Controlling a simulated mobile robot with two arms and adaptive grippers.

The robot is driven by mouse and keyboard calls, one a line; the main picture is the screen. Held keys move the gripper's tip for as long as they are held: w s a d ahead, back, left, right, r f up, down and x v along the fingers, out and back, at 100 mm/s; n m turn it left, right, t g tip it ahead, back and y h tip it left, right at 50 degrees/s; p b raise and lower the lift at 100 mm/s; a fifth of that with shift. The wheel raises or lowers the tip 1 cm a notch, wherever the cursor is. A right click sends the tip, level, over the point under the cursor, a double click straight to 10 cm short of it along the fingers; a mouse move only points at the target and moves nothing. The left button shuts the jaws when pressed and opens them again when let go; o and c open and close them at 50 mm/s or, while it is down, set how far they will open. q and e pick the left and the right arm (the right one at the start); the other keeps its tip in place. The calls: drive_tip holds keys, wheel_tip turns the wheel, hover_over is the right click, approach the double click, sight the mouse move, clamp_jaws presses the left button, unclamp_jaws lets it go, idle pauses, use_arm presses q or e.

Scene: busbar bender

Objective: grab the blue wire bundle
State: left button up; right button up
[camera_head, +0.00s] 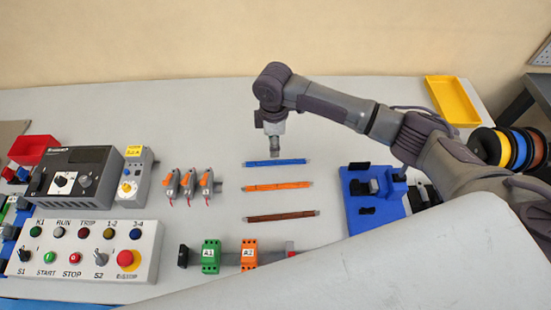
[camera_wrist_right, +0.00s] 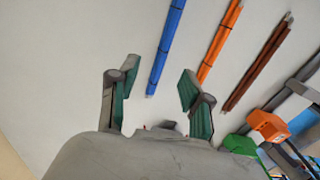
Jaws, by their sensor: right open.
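The blue wire bundle (camera_head: 276,162) lies flat on the white table, the farthest of three parallel bundles in the head view. My right gripper (camera_head: 272,150) is above it, just behind it in that view. In the right wrist view the blue bundle (camera_wrist_right: 166,45) runs from the top edge down to its near end between the two fingers. The right gripper (camera_wrist_right: 148,88) is open and empty there, with green pads facing each other. The bundle appears to lie below the fingers, untouched. My left gripper is not in view.
The orange bundle (camera_head: 278,186) and brown bundle (camera_head: 282,216) lie in front. Grey-orange connectors (camera_head: 188,185) stand left, a blue fixture (camera_head: 372,200) right. A yellow tray (camera_head: 452,100) is at the back right. Table behind the blue bundle is clear.

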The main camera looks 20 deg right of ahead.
sight(276, 160)
wheel_tip(276, 160, down, 2)
drive_tip(key=shift+w, duration=0.15)
drive_tip(key=shift+f, duration=0.25)
drive_tip(key=shift+s+d+f+p, duration=0.1)
drive_tip(key=shift+s+f+p, duration=0.1)
drive_tip(key=shift+f+p, duration=0.2)
drive_tip(key=f, duration=0.2)
drive_tip(key=f+p, duration=0.1)
drive_tip(key=shift+s+d+f, duration=0.1)
drive_tip(key=shift+s+f, duration=0.1)
drive_tip(key=shift+s, duration=0.1)
drive_tip(key=shift+f, duration=0.4)
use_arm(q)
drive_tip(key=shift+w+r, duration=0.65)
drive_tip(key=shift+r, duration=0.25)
use_arm(e)
drive_tip(key=shift+c, duration=0.4)
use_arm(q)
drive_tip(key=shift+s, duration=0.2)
use_arm(e)
clamp_jaws()
